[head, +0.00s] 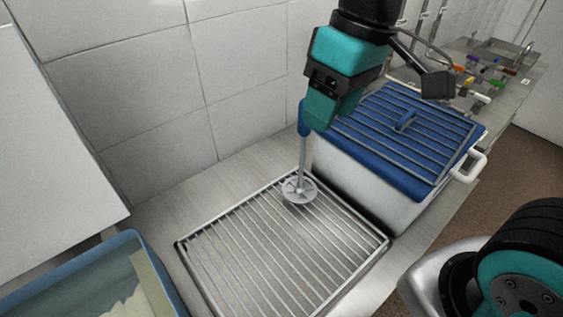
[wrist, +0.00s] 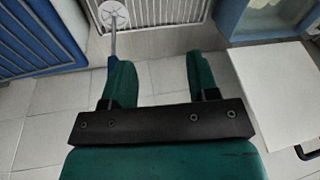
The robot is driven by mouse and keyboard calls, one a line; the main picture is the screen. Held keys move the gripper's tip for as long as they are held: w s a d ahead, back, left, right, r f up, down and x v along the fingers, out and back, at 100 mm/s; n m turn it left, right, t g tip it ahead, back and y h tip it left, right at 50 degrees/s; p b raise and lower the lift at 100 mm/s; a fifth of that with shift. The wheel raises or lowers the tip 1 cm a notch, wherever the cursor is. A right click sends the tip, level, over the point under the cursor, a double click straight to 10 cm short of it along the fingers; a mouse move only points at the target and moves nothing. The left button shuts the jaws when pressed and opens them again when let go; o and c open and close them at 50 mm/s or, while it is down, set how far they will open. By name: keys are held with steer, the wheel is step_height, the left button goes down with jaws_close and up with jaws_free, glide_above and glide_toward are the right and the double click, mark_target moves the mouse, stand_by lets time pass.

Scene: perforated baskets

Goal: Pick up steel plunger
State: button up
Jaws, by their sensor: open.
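The steel plunger (head: 299,189) has a round perforated disc and a thin upright rod. Its disc is on the wire rack (head: 222,276) in the head view. Its blue handle is at the rod's top, partly hidden by my gripper (head: 318,118). The plunger's disc and rod also show at the top left of the wrist view (wrist: 113,14). There, my gripper (wrist: 161,72) is open, with nothing seen between its two green fingers. The handle end is next to the left finger, mostly hidden behind it; whether they touch I cannot tell.
A white bin with a blue slatted lid (head: 395,140) stands right of the rack, close to my gripper. A blue-rimmed tub (head: 120,245) is at lower left. A tiled wall (head: 130,90) rises behind. A sink counter with coloured taps (head: 485,75) lies further right.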

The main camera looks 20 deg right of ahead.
steer(key=w+d+r+m+h+p, duration=0.1)
steer(key=w+r, duration=0.2)
steer(key=w, duration=0.4)
steer(key=w+d+r+m+h, duration=0.1)
steer(key=w+r+h, duration=0.1)
steer(key=w+r, duration=0.35)
steer(key=f+p, duration=0.1)
steer(key=f, duration=0.3)
steer(key=w+f+p, duration=0.1)
steer(key=f, duration=0.4)
steer(key=f+p, duration=0.1)
steer(key=f, duration=0.3)
steer(key=shift+w+f, duration=0.2)
steer(key=shift+f, duration=0.1)
steer(key=shift+w+d+f+p, duration=0.15)
steer(key=shift+f+p, duration=0.45)
steer(key=shift+f, duration=0.7)
steer(key=shift+s+d+f+p, duration=0.1)
steer(key=shift+f+p, duration=0.45)
steer(key=shift+f, duration=0.75)
steer(key=shift+c, duration=0.4)
steer(key=c, duration=0.9)
